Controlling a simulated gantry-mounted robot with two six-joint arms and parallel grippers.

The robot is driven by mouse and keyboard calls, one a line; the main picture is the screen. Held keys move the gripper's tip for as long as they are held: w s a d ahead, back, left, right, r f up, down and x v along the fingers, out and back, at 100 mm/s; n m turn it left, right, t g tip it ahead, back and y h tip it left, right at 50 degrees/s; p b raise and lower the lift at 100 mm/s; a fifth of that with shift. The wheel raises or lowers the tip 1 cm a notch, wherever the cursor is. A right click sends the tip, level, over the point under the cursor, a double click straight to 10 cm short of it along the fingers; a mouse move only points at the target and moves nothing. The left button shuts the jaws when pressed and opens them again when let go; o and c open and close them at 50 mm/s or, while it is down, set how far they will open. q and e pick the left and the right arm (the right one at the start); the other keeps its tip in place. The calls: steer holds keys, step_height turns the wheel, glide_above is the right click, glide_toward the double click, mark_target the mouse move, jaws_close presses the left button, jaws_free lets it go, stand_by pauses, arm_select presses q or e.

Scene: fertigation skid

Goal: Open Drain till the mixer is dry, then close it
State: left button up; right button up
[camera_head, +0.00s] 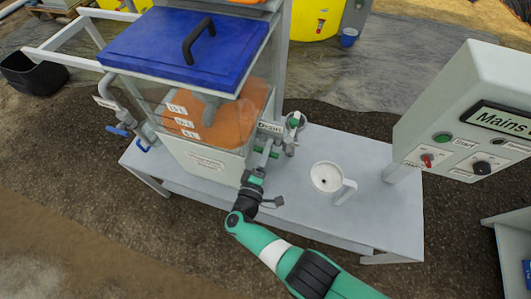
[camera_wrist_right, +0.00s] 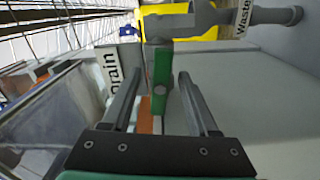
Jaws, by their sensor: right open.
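The mixer (camera_head: 205,150) is a clear tank with a blue lid (camera_head: 185,45) and orange-brown liquid inside. The Drain label (camera_head: 270,127) is at its right side, beside grey piping; it also shows in the wrist view (camera_wrist_right: 111,75). A green valve handle (camera_wrist_right: 161,82) is on the grey pipe beside that label. My right gripper (camera_wrist_right: 160,75) is open, with one finger on each side of the handle and gaps visible. In the head view my right gripper (camera_head: 264,160) reaches the drain piping from below. My left gripper is out of view.
A Mains control box (camera_head: 465,110) with knobs is at the right. A Waste label (camera_wrist_right: 243,18) marks a pipe. A blue-handled valve (camera_head: 120,131) is left of the tank.

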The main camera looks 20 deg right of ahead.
steer(key=shift+s+a+r, duration=0.1)
steer(key=shift+s+a, duration=0.05)
steer(key=shift+a, duration=0.05)
steer(key=p+v, duration=0.2)
steer(key=v, duration=0.4)
steer(key=shift+s+a, duration=0.15)
steer(key=shift+s, duration=0.05)
stand_by(0.3)
